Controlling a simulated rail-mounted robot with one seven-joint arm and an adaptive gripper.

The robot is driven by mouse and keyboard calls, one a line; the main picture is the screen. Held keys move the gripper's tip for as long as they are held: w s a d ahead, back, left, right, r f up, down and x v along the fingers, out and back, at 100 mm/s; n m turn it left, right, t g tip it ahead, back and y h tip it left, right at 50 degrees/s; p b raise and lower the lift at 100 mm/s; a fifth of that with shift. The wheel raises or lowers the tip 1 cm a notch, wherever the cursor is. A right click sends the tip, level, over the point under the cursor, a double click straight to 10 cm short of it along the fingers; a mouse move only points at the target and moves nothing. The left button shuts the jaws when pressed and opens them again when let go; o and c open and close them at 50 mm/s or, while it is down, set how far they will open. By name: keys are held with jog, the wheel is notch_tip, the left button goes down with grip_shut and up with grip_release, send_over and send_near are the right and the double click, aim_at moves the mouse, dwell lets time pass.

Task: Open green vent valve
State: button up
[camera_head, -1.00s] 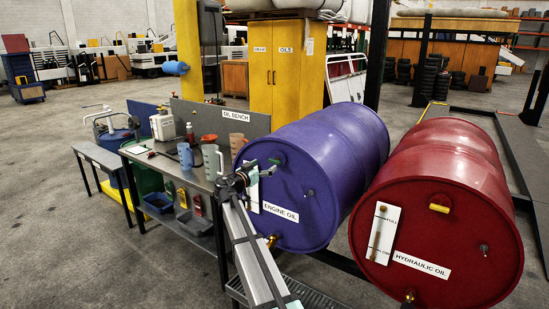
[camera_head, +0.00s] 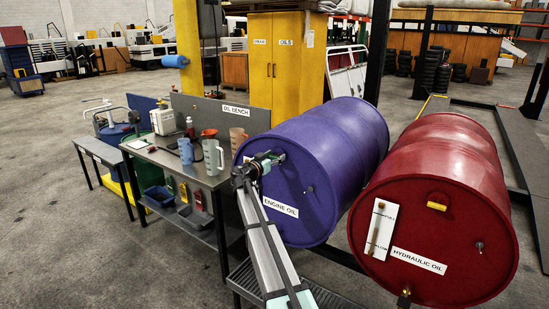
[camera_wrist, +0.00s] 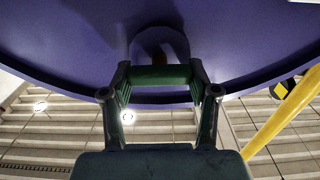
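The blue-purple engine oil drum (camera_head: 325,165) lies on its side with its round face toward me. The green vent valve (camera_head: 278,158) is a small green spot high on that face, partly hidden by my gripper (camera_head: 266,164), which is right at it. In the wrist view the drum face (camera_wrist: 60,40) fills the top, with a round fitting (camera_wrist: 160,42) straight ahead of my gripper (camera_wrist: 160,78). A dark green bar spans between the fingers; I cannot tell whether it is the valve handle or finger parts, or whether the fingers grip anything.
A red hydraulic oil drum (camera_head: 435,205) lies close to the right, with a yellow plug (camera_head: 437,206) and a level gauge. The oil bench (camera_head: 175,160) with jugs stands at the left. A yellow cabinet (camera_head: 285,70) stands behind. A grating (camera_head: 320,295) lies below the drums.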

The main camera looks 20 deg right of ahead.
jog(key=shift+c, duration=1.1)
jog(key=shift+f+n+b, duration=0.15)
jog(key=shift+n+b, duration=0.25)
jog(key=shift+b, duration=0.6)
jog(key=n+b, duration=0.2)
jog(key=b, duration=0.1)
jog(key=shift+w+f, duration=0.15)
jog(key=n+b, duration=0.4)
jog(key=n, duration=0.1)
jog(key=shift+w+a, duration=0.1)
jog(key=n+b, duration=0.1)
jog(key=n, duration=0.4)
jog(key=shift+w, duration=0.1)
jog(key=n, duration=0.5)
jog(key=shift+n, duration=0.3)
